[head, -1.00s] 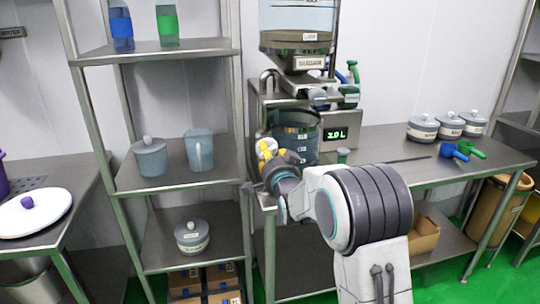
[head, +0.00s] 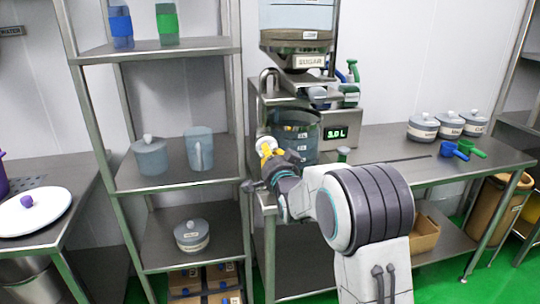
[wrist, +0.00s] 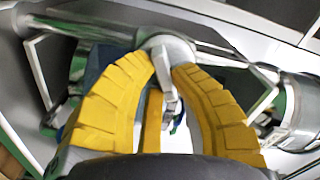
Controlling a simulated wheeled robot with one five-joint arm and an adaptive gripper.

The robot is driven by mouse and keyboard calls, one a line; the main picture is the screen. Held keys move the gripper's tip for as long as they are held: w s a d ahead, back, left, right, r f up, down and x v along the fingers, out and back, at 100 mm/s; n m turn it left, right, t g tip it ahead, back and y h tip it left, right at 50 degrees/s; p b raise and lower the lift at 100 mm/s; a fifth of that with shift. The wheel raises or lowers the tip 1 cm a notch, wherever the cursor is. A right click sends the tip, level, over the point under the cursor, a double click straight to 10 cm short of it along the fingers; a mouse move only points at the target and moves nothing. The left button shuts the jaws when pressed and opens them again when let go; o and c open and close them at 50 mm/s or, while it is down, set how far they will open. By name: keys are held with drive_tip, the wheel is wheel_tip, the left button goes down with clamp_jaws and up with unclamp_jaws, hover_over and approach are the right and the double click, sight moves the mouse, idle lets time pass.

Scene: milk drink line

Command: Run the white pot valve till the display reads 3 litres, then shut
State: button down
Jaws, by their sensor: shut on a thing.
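The display (head: 335,133) on the steel unit reads 3.0 L in green digits. A clear pot (head: 297,133) with dark contents and white marks stands left of it. My gripper (head: 267,151), with yellow fingers, is at the pot's left front. A whitish valve part (head: 264,142) shows at the fingertips in the head view. In the wrist view, my gripper (wrist: 167,68) is shut on a pale grey-white valve handle (wrist: 167,84) on a steel pipe. The fingers hide part of the handle, and I cannot tell whether the valve is open.
A clear hopper labelled sugar (head: 298,20) hangs above the pot. A shelf rack (head: 190,47) stands close on the left. Lidded pots (head: 423,128) and blue and green scoops (head: 454,151) sit on the right counter, which has clear space in front.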

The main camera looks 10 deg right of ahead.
drive_tip(key=m+b, duration=0.2)
drive_tip(key=b, duration=0.1)
drive_tip(key=m+b, duration=0.2)
drive_tip(key=b, duration=0.2)
drive_tip(key=shift+a+f+m, duration=0.1)
drive_tip(key=shift+f+m, duration=0.1)
drive_tip(key=shift+m, duration=0.1)
drive_tip(key=b, duration=0.3)
drive_tip(key=shift+m, duration=0.4)
drive_tip(key=shift+r+m+b, duration=0.3)
drive_tip(key=shift+b, duration=0.45)
drive_tip(key=c, duration=1.1)
unclamp_jaws()
drive_tip(key=shift+f, duration=0.1)
drive_tip(key=s, duration=1.2)
